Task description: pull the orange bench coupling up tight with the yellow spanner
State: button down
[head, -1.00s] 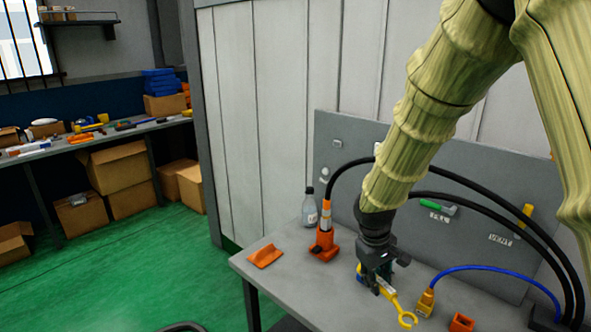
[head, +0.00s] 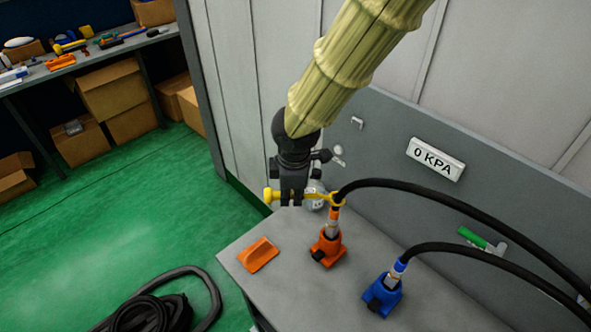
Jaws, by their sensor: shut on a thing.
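The orange bench coupling (head: 327,249) stands upright on the bench's far left part, with a black hose rising from its orange-banded metal top and curving right. My gripper (head: 292,201) is shut on the yellow spanner (head: 318,195), up and to the left of the coupling. The spanner lies roughly level, its handle end poking out left of the jaws and its ring end to the right. The ring overlaps the top of the coupling where the hose enters. I cannot tell whether it is around the coupling, touching it or only in front of it.
A blue coupling (head: 383,293) with its own black hose (head: 450,248) stands to the right.

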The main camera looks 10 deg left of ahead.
jog(key=shift+s+f, duration=0.2)
jog(key=shift+f, duration=0.05)
jog(key=f+b, duration=0.2)
jog(key=f, duration=0.3)
jog(key=shift+s+b, duration=0.3)
jog(key=shift+b, duration=0.1)
dwell(0.3)
jog(key=shift+f, duration=1.15)
dwell(1.6)
dwell(0.5)
